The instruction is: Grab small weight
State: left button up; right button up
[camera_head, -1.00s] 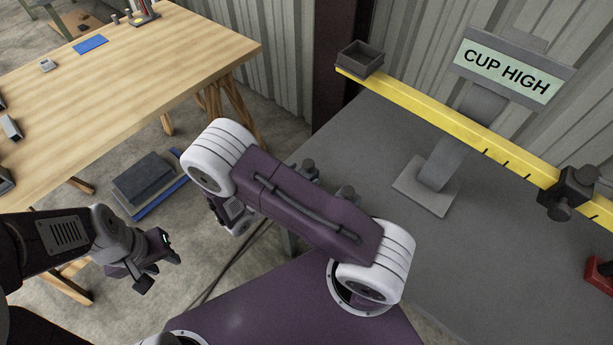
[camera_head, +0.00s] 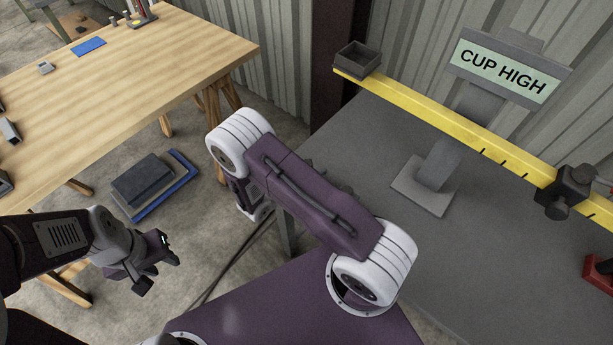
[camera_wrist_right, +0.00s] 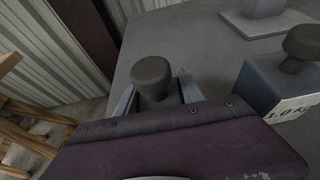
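The small weight (camera_wrist_right: 152,76), with a dark round knob on top, stands near the left edge of the grey table in the right wrist view. My right gripper (camera_wrist_right: 157,95) has its fingers apart, one on each side of the weight below the knob. No clear contact shows, and the gripper's purple body hides the lower part of the weight. A larger weight (camera_wrist_right: 280,85) marked 1.0 kg stands to the right. In the head view my right arm hides its own gripper and most of the weights. My left gripper (camera_head: 156,272) is open and empty over the floor side.
The yellow balance beam (camera_head: 440,113) carries a grey cup (camera_head: 358,58) at its left end and a dark sliding block (camera_head: 567,190). A CUP HIGH sign (camera_head: 503,75) stands behind. A wooden table (camera_head: 130,90) is at left. The grey tabletop (camera_head: 350,130) is largely clear.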

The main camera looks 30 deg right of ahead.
grip_shut()
